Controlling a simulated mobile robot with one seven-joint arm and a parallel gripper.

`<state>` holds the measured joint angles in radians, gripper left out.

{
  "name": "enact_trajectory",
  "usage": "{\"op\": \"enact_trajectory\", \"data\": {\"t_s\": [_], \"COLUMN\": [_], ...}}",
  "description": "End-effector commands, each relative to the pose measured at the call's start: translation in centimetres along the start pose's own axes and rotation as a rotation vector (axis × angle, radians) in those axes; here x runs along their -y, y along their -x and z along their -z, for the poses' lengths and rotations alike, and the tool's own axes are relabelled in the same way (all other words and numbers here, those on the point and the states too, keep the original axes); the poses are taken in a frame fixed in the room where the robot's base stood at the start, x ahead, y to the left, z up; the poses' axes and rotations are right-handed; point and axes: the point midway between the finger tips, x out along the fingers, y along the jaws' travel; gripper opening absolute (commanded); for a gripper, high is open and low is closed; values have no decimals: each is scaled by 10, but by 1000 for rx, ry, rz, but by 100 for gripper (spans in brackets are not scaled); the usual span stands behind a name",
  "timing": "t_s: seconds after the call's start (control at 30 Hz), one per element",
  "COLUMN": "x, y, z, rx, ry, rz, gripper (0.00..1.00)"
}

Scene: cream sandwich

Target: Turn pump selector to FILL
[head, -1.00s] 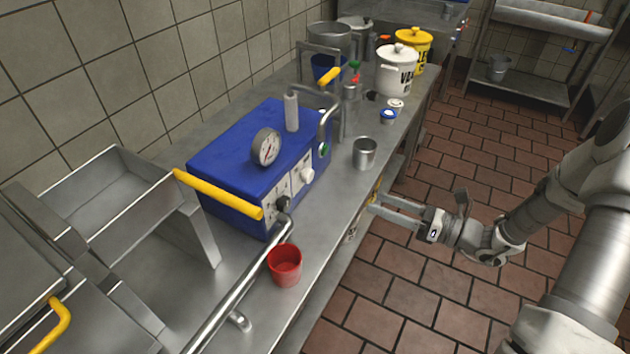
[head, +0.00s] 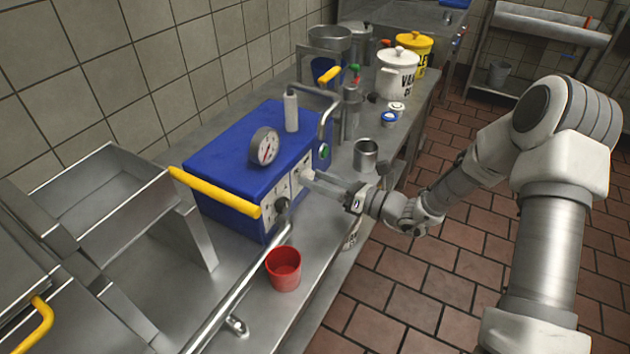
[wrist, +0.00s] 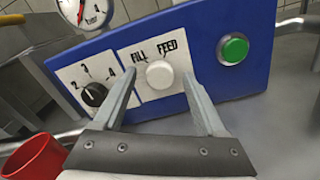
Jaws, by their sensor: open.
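The pump selector is a round white knob (wrist: 159,74) on a white plate with FILL at upper left and FEED at upper right. I cannot tell which word it points to. The plate is on the front of the blue pump box (head: 235,150). My gripper (wrist: 160,80) is open, one finger on each side of the knob in the wrist view; contact is not visible. In the head view my gripper (head: 312,179) reaches the box front from the right and partly hides the knob.
A black numbered dial (wrist: 94,94) is left of the selector and a green button (wrist: 233,49) right. A red cup (head: 284,269) and a metal cup (head: 365,155) stand on the steel counter. A yellow-handled lever (head: 215,192) crosses the box's left front.

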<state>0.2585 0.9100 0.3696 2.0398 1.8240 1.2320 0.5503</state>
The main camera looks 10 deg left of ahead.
Motion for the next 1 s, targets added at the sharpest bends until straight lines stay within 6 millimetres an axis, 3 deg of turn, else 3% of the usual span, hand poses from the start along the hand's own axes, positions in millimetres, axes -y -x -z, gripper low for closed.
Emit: {"op": "enact_trajectory", "data": {"t_s": [0.4,0.8,1.0], "x": [0,0,0], "y": [-9,-9,-9], "z": [0,0,0], "rx": [0,0,0], "ry": [-1,-1,2], "rz": [1,1,1], "gripper": [74,2,0]}}
